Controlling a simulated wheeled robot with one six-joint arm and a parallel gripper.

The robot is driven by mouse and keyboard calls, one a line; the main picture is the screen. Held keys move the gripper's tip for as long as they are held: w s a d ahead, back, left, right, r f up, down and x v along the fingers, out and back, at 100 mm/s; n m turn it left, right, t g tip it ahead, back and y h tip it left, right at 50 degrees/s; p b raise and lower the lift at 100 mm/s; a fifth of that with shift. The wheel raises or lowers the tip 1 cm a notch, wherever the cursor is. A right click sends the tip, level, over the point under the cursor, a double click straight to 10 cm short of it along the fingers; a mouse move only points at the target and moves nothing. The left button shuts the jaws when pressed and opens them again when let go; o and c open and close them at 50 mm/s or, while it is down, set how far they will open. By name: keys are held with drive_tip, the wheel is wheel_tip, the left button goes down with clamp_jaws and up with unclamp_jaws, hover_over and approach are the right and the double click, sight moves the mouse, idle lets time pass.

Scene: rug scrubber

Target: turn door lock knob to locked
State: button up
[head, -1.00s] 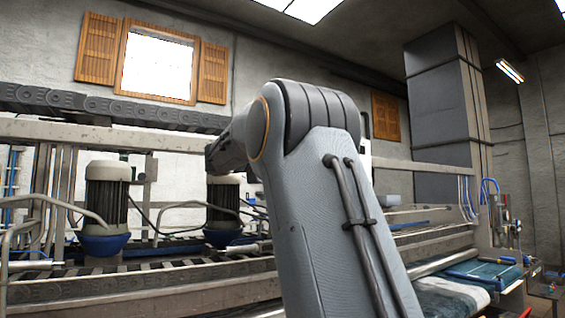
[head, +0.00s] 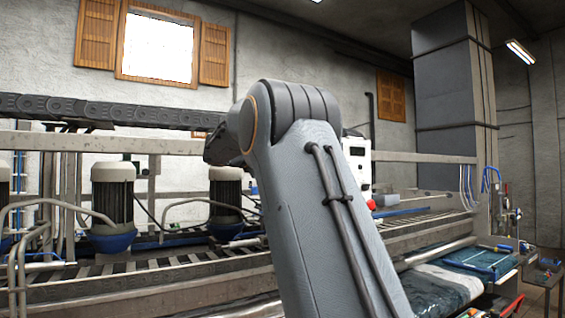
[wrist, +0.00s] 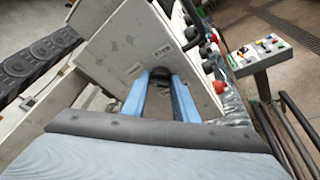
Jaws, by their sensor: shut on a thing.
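In the wrist view, my gripper (wrist: 159,77) has its two blue fingers on either side of a small dark knob (wrist: 159,71) on the face of a pale cabinet (wrist: 125,40). The fingers are shut on the knob, which is partly hidden between them. I cannot tell which way the knob is turned. In the head view, my arm hides the gripper and the knob. A part of the white cabinet (head: 357,160) shows just right of my arm.
Red and dark buttons (wrist: 207,53) line the cabinet's right side. A control console (wrist: 262,54) stands further right. In the head view, machine motors (head: 112,205) and rails fill the left. A wet rug (head: 440,285) lies at the lower right.

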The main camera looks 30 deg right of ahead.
drive_tip(key=shift+f, duration=0.3)
drive_tip(key=o, duration=1)
drive_tip(key=shift+r, duration=0.15)
drive_tip(key=b+v, duration=0.3)
drive_tip(key=v, duration=0.4)
drive_tip(key=shift+a, duration=0.35)
drive_tip(key=shift+s+r, duration=0.1)
